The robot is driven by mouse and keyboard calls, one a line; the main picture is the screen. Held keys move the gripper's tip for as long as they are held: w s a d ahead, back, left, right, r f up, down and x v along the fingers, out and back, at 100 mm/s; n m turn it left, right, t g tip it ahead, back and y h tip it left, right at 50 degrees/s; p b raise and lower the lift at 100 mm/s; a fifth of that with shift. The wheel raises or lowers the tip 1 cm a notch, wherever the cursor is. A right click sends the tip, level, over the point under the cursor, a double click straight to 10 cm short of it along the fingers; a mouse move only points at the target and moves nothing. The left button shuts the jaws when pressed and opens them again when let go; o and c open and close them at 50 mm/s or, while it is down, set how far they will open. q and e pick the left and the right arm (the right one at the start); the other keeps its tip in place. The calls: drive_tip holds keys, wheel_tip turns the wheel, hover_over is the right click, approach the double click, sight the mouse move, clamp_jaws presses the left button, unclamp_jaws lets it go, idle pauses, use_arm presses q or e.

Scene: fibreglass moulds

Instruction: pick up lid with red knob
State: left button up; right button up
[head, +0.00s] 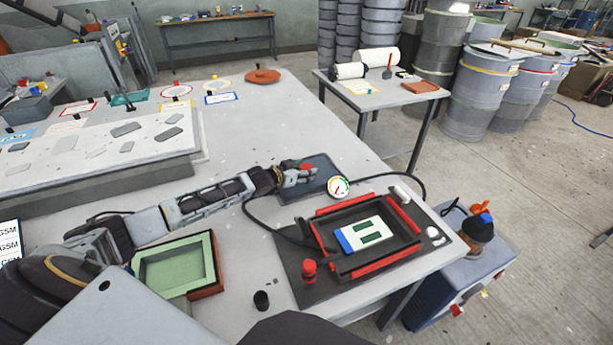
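A dark, flat, square plate (322,165) lies at the table's middle right in the head view, and it looks like the lid. A red knob (306,167) shows at my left gripper (306,175). The gripper's fingers are at the knob, over the plate, and hide part of both. I cannot tell whether the fingers are closed on the knob or only around it. The plate appears to rest on the table. My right gripper is not in view.
A black tray with red clamp bars (403,212) holds a white-blue card, with a gauge (338,187) and black hose close by. A red cylinder (309,271) stands on its mat. A green mould (175,265) sits below my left arm. The table's far middle is clear.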

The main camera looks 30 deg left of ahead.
use_arm(q)
drive_tip(key=c, duration=1.1)
drive_tip(key=shift+r, duration=0.1)
drive_tip(key=shift+r, duration=5)
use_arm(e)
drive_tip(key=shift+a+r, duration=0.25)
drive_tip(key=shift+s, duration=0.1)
use_arm(q)
drive_tip(key=shift+r+p, duration=0.2)
drive_tip(key=shift+p, duration=0.3)
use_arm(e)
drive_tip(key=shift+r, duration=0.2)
use_arm(q)
drive_tip(key=shift+r+p, duration=4.7)
drive_tip(key=shift+r, duration=0.1)
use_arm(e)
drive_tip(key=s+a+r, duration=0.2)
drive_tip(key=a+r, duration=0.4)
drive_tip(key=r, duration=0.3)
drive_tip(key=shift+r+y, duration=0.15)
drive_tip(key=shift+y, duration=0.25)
